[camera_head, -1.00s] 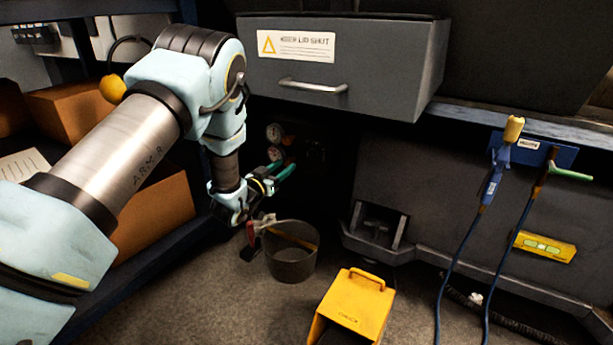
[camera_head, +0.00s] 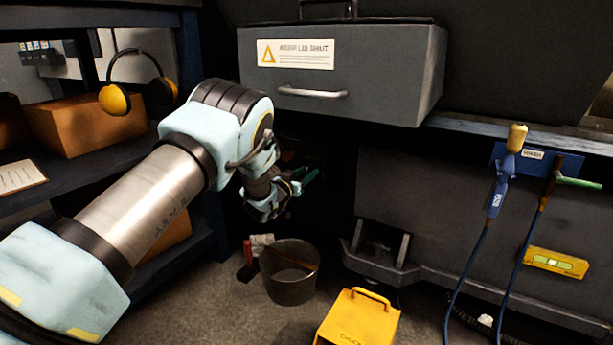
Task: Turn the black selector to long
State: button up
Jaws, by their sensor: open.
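My gripper (camera_head: 303,182) reaches into the dark gap below the grey lidded box, left of the machine's front panel. Its green-tipped fingers are open, with nothing seen between them. I cannot make out the black selector; the dark area around my gripper is too dim, and my arm covers part of it.
The grey box (camera_head: 345,75) with a handle overhangs my gripper. A bucket (camera_head: 290,286) and a yellow pedal housing (camera_head: 360,318) stand on the floor below. Shelves with a cardboard box (camera_head: 85,122) and yellow ear defenders (camera_head: 114,100) are at left. Two cabled hand tools hang at right.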

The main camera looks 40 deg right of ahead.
grip_shut()
dwell(0.3)
dwell(0.3)
